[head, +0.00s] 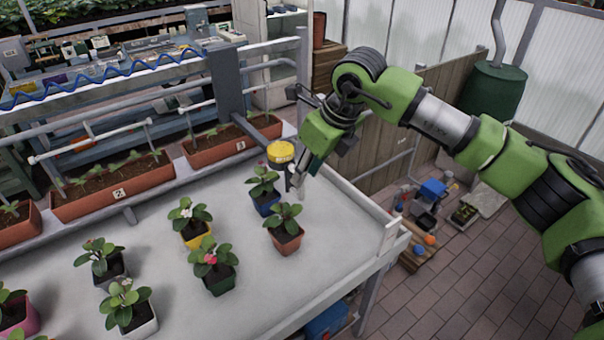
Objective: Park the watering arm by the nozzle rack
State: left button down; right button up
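My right gripper (297,180) points down over the back right part of the white bench (330,215), close beside a yellow round cap (280,152). Whether its fingers touch the cap or hold anything is too small to tell. A thick grey post (229,82) stands behind the bench, with grey rails running left from it. A white pipe (90,144) hangs level over the long planters, which may be part of the watering arm. I cannot make out for certain which part is the watering arm or the nozzle rack. My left gripper is out of view.
Several potted plants stand on the bench, including a terracotta pot (287,242) just in front of my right gripper. Long brown planters (115,192) line the back edge. A dark green barrel (492,92) and floor clutter (425,215) lie to the right. The bench's front right is clear.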

jog(key=shift+p+x, duration=0.45)
jog(key=shift+x, duration=1.5)
grip_shut()
